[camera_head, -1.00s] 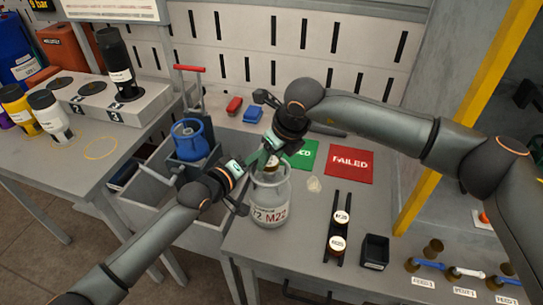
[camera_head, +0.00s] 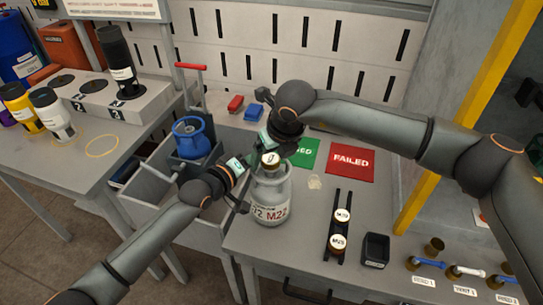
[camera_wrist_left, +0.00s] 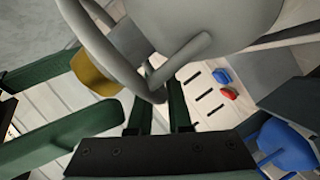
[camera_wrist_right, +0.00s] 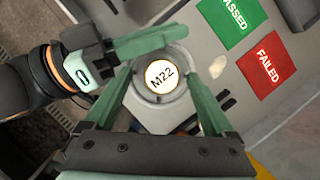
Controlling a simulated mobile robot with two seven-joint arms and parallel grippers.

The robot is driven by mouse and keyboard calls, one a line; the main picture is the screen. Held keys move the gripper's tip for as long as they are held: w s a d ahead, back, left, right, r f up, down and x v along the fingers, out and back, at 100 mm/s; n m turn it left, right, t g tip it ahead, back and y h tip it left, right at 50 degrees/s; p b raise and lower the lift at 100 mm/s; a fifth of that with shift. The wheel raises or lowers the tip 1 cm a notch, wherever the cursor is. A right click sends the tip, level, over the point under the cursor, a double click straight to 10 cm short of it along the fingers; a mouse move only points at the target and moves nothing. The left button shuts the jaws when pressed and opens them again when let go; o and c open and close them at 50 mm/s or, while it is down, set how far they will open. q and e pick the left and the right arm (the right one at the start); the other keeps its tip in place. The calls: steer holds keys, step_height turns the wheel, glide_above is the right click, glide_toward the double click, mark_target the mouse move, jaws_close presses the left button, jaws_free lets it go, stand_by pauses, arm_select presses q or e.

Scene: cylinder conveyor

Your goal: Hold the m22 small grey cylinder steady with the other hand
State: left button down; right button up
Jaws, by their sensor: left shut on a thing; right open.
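The small grey M22 cylinder (camera_head: 270,199) stands upright on the grey table, its M22 label facing me. Its brass valve top shows in the left wrist view (camera_wrist_left: 95,72), and its round M22 face shows in the right wrist view (camera_wrist_right: 162,77). My left gripper (camera_head: 248,168) is shut on the cylinder's grey upper collar (camera_wrist_left: 155,75), from the left. My right gripper (camera_wrist_right: 155,100) is open above the cylinder. Its fingers lie on either side of the valve top, with visible gaps. The exact left finger contact is partly hidden in the head view.
Green and red FAILED (camera_head: 351,161) mats lie behind right. A black rack (camera_head: 340,226) with two round-topped pieces and a black tray (camera_head: 376,250) stand to the right. Bare table lies between cylinder and rack.

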arm_select(q)
steer(key=shift+s+a+f, duration=0.15)
steer(key=shift+s+f, duration=0.05)
steer(key=shift+f, duration=0.6)
arm_select(e)
steer(key=v, duration=1.2)
steer(key=shift+s, duration=0.1)
arm_select(q)
steer(key=c, duration=0.9)
jaws_free()
steer(key=shift+o, duration=0.7)
steer(key=shift+r, duration=0.1)
steer(key=shift+w, duration=0.1)
